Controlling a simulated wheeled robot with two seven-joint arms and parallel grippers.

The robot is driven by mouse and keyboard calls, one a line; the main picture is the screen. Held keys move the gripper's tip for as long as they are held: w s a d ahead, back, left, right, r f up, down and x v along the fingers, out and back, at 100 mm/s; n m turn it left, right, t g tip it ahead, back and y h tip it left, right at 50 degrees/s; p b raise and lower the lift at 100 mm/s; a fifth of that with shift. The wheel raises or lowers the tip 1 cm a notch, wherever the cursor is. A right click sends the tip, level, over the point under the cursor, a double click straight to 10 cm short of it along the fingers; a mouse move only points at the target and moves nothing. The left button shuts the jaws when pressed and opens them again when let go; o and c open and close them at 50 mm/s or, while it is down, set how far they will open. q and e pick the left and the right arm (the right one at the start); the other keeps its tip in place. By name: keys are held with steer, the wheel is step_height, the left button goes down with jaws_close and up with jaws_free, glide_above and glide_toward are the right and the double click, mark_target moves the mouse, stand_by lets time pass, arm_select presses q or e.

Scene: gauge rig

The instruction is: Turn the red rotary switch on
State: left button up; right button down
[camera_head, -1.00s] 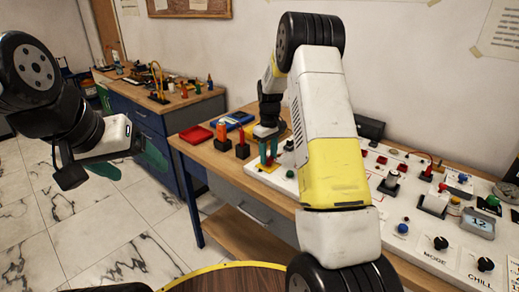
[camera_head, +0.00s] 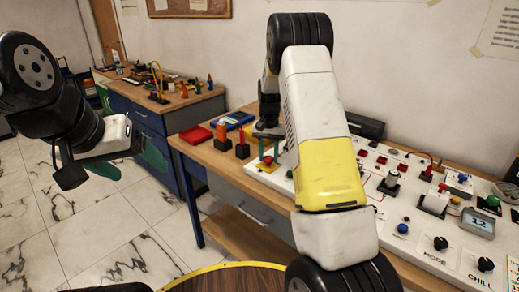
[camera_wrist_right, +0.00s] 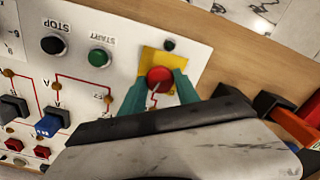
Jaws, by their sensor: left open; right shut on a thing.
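The red rotary switch (camera_wrist_right: 159,79) is a round red knob on a yellow plate (camera_wrist_right: 152,60) at the panel's edge, in the right wrist view. My right gripper (camera_wrist_right: 157,88) has its green fingertips on both sides of the knob and is shut on it. In the head view the knob (camera_head: 268,160) shows small and red below the fingers, at the left end of the white panel (camera_head: 415,226). My left gripper (camera_head: 128,162) is open and empty, above the floor at the left, far from the panel.
Beside the switch are a black STOP button (camera_wrist_right: 53,44) and a green START button (camera_wrist_right: 99,57). A red tray (camera_head: 196,134) and an orange-topped block (camera_head: 222,132) stand left of the panel. My right forearm covers part of the panel in the head view.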

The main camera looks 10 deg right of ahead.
mark_target(268, 158)
steer(key=m, duration=0.5)
steer(key=shift+r+m, duration=0.1)
steer(key=shift+m, duration=0.3)
stand_by(0.4)
steer(key=c, duration=0.9)
jaws_free()
steer(key=shift+r, duration=3.85)
steer(key=shift+r, duration=0.1)
